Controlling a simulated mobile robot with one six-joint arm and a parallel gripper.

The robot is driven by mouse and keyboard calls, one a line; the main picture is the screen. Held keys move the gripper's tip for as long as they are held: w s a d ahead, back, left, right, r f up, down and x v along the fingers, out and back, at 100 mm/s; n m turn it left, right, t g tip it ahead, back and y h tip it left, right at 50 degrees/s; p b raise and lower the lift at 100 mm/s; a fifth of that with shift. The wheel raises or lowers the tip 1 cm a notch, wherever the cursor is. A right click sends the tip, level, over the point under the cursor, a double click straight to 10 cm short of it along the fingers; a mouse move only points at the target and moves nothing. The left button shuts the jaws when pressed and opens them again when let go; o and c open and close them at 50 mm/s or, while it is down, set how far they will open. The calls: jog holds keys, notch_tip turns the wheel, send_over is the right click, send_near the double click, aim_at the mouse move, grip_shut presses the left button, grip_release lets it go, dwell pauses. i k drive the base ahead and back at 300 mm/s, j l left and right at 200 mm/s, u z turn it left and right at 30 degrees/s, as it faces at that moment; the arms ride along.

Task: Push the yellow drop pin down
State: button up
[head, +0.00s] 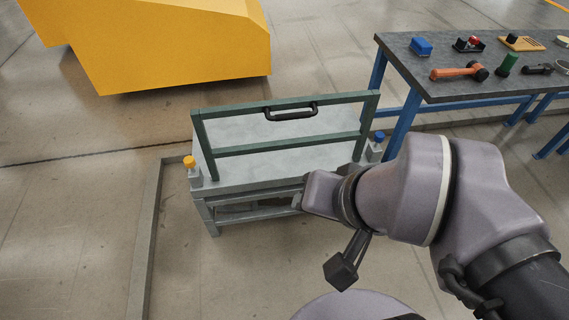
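The yellow drop pin (188,161) stands upright on a small grey block at the left front corner of a low grey stand (245,183). Its yellow cap shows above the block. My arm reaches in from the right, and its end is in front of the stand's right half, well to the right of the yellow pin and apart from it. Only a sliver of my gripper (299,199) shows past the wrist. Its fingers are hidden, so open or shut does not show.
A green frame (230,150) with a black handle (291,111) stands upright on the stand. A blue-capped pin (379,137) is at its right side. A workbench (430,92) with tools is at right, a yellow machine (165,45) behind. Floor left of the stand is clear beyond a low kerb (150,230).

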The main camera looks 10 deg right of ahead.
aim_at(190, 161)
jog(key=i+j, duration=1)
jog(key=k+j+u, duration=0.05)
jog(key=j, duration=0.05)
